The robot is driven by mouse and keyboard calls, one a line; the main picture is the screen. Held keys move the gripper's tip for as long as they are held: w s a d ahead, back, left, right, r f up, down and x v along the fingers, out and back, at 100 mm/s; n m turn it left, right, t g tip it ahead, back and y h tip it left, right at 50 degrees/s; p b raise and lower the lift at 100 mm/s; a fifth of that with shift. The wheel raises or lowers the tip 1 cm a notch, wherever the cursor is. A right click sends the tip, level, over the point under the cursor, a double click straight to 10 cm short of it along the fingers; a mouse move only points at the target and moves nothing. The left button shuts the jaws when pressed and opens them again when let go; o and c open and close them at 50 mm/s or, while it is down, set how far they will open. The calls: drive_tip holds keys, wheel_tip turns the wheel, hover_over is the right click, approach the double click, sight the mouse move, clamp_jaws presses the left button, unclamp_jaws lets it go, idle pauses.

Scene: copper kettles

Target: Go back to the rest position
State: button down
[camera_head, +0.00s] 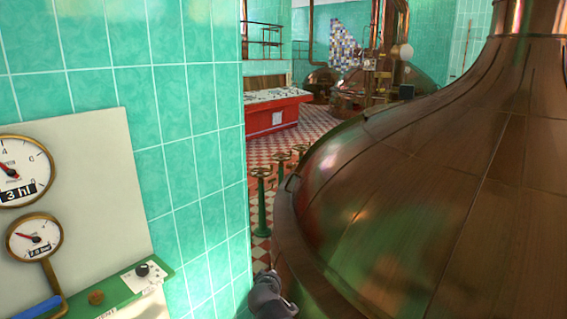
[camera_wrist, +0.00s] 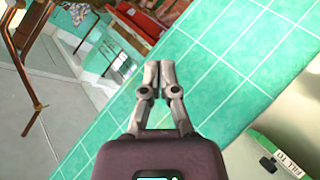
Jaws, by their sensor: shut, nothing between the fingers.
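My gripper (camera_wrist: 151,80) shows in the wrist view with its two grey fingers together and nothing between them. Behind the fingers in that view is the green tiled wall (camera_wrist: 205,75). In the head view only a dark grey part of my arm shows at the bottom edge, between the tiled wall (camera_head: 190,150) and the large copper kettle (camera_head: 410,190). The fingers cannot be seen in the head view.
A white panel with gauges (camera_head: 35,240) is on the wall at the left, above a green ledge with a black knob (camera_head: 143,270). Green valve stands (camera_head: 262,200) rise from the checkered floor beside the kettle. A red console (camera_head: 275,115) stands farther back.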

drive_tip(key=s+d+f+m+g+h+p, duration=0.1)
drive_tip(key=s+d+f+m+g, duration=0.2)
drive_tip(key=d, duration=0.4)
drive_tip(key=s+d+f+m+g+h+p, duration=0.1)
drive_tip(key=s+d+f+m+g, duration=0.15)
drive_tip(key=d, duration=0.45)
drive_tip(key=s+d+f+m+g+y+p, duration=0.1)
drive_tip(key=s+d+m+g, duration=0.3)
drive_tip(key=s, duration=0.6)
drive_tip(key=shift+d+g+y+p, duration=0.3)
drive_tip(key=shift+d+g+y, duration=0.6)
drive_tip(key=shift+d+g, duration=0.55)
drive_tip(key=shift+a, duration=0.2)
